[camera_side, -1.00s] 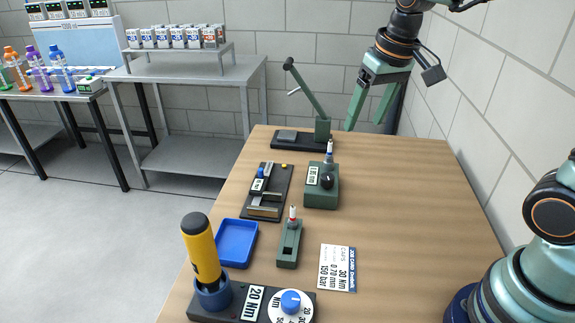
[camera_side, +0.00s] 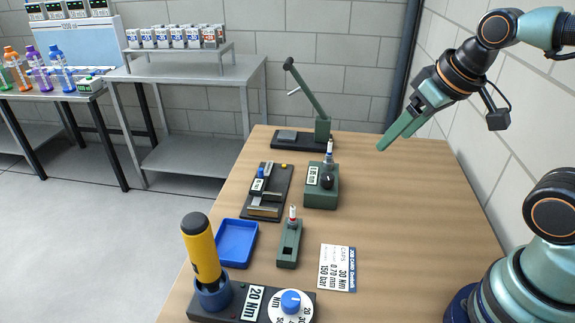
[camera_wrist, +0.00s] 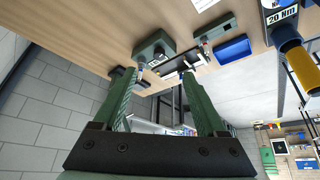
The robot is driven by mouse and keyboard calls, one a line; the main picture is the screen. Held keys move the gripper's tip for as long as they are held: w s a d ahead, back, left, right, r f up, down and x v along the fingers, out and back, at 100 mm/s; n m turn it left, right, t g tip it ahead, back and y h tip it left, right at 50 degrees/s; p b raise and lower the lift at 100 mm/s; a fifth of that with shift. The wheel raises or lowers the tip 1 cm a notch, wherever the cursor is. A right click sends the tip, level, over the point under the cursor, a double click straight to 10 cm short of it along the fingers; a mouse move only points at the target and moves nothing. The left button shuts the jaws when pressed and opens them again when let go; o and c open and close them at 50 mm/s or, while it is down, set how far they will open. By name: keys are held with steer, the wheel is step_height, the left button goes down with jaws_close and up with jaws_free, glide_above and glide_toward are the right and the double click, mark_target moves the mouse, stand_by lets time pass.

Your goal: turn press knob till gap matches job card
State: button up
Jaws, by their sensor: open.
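The job card (camera_side: 337,268) lies at the front right of the table and reads 30 Nm, 0.70 mm and 150 bar. A green block (camera_side: 319,198) has a small label, a black knob (camera_side: 327,181) and an upright white-topped piece. It also shows in the wrist view (camera_wrist: 150,46). A green lever press (camera_side: 322,129) stands at the table's back edge. I cannot tell which of these carries the press knob, nor read a gap. My gripper (camera_side: 382,148) is open and empty above the back right of the table, apart from everything. Both fingers show in the wrist view (camera_wrist: 165,78).
A black slide fixture (camera_side: 280,190), blue tray (camera_side: 237,243) and narrow green holder (camera_side: 289,245) are left of centre. In front, a black base labelled 20 Nm (camera_side: 236,303) has a blue dial knob (camera_side: 290,301) and yellow-handled tool (camera_side: 201,250). The table's right side (camera_side: 430,210) is clear.

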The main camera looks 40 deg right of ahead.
steer(key=n+g, duration=0.5)
steer(key=g, duration=0.1)
glide_above(327, 176)
step_height(327, 176, down, 7)
step_height(327, 176, down, 12)
steer(key=shift+r, duration=0.15)
jaws_close()
